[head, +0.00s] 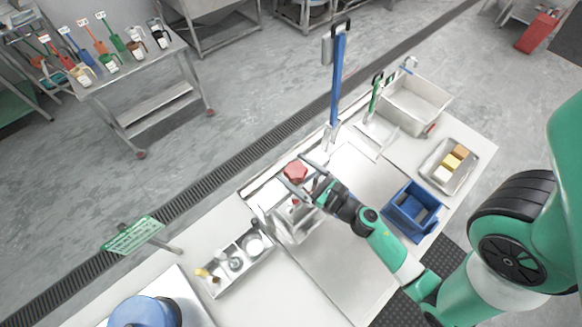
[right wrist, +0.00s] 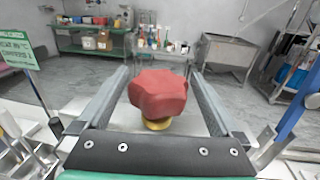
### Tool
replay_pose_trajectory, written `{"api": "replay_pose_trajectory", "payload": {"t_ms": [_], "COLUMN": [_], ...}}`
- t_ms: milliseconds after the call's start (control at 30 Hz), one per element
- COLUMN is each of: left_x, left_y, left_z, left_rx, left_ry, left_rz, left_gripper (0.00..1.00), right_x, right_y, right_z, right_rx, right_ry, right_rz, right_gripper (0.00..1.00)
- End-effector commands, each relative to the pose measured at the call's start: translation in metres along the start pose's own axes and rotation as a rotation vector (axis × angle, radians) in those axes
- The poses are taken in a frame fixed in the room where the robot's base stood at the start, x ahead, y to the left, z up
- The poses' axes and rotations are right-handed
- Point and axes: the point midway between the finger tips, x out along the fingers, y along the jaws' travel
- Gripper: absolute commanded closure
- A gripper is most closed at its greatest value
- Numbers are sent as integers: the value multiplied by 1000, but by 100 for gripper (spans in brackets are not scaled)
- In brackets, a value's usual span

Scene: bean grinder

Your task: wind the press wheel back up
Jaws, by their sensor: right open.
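The press wheel is a red lobed knob (head: 296,171) on top of a metal press (head: 292,222) at the back edge of the worktable. In the right wrist view the red wheel (right wrist: 158,93) sits between my fingers, with a yellow collar (right wrist: 157,125) below it. My right gripper (head: 290,168) is open, one finger on each side of the wheel. It also shows in the right wrist view (right wrist: 158,74), where gaps are visible between wheel and fingers. The lower press is partly hidden by my gripper. My left gripper is not in view.
A tray with small tools (head: 236,264) lies left of the press. A blue bin (head: 413,211), a tray with blocks (head: 449,166) and a sink-like tub (head: 414,104) are to the right. A green sign (head: 132,235) stands at left.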

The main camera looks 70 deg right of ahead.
Motion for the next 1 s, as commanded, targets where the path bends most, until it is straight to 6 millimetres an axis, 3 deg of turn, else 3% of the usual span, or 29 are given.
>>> {"api": "replay_pose_trajectory", "payload": {"t_ms": [67,467,1000], "left_x": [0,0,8], "left_y": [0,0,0], "left_z": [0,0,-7], "left_rx": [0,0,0], "left_ry": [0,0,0], "left_rz": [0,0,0], "left_gripper": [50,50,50], "right_x": [0,0,0], "right_y": [0,0,-3], "right_z": [0,0,3], "right_rx": [0,0,-1], "right_ry": [0,0,-1], "right_rz": [0,1,131], "right_gripper": [2,74,76]}}
